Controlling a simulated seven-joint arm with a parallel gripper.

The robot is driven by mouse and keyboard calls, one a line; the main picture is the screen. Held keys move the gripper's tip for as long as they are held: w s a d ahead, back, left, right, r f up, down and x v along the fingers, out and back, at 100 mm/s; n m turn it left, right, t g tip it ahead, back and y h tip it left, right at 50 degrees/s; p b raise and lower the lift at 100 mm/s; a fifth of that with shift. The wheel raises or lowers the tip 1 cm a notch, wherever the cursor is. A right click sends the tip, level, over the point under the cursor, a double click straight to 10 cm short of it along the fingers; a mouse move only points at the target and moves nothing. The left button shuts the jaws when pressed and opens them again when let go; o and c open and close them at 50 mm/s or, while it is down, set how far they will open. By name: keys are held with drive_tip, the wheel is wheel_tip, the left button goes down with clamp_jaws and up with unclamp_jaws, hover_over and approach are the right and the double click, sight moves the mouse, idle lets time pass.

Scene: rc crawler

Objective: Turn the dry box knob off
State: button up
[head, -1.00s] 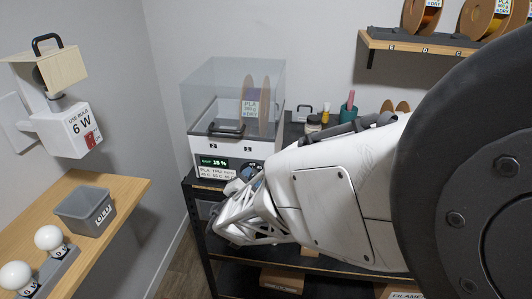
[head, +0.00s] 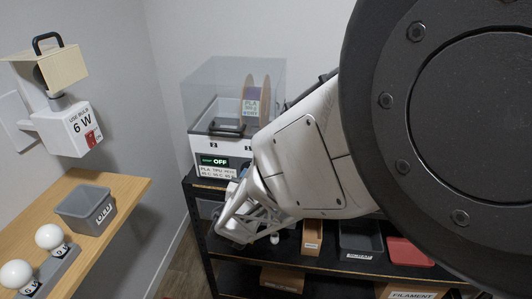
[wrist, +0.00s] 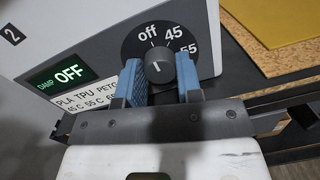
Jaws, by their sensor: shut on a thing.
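The dry box (head: 203,155) stands on the dark shelf in the head view, with a clear lid and a spool inside. Its display (wrist: 70,73) reads "DAMP OFF" in the wrist view. The dark round knob (wrist: 158,66) sits on a black dial marked off, 45 and 55. The knob's white mark points up toward "off". My gripper (wrist: 160,80) has its blue fingers on both sides of the knob and is shut on it. In the head view my arm hides the knob.
A wooden shelf at left holds a grey bin (head: 86,209) and white bulbs (head: 50,237). A lamp box (head: 72,130) is on the left wall. Below my arm are a grey tray (head: 361,240) and a red tray (head: 408,252).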

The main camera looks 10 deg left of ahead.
idle(0.4)
drive_tip(key=o, duration=0.9)
drive_tip(key=shift+o, duration=0.2)
drive_tip(key=s, duration=0.7)
drive_tip(key=shift+s+a+f, duration=0.2)
drive_tip(key=shift+s+a, duration=0.05)
drive_tip(key=shift+s, duration=0.15)
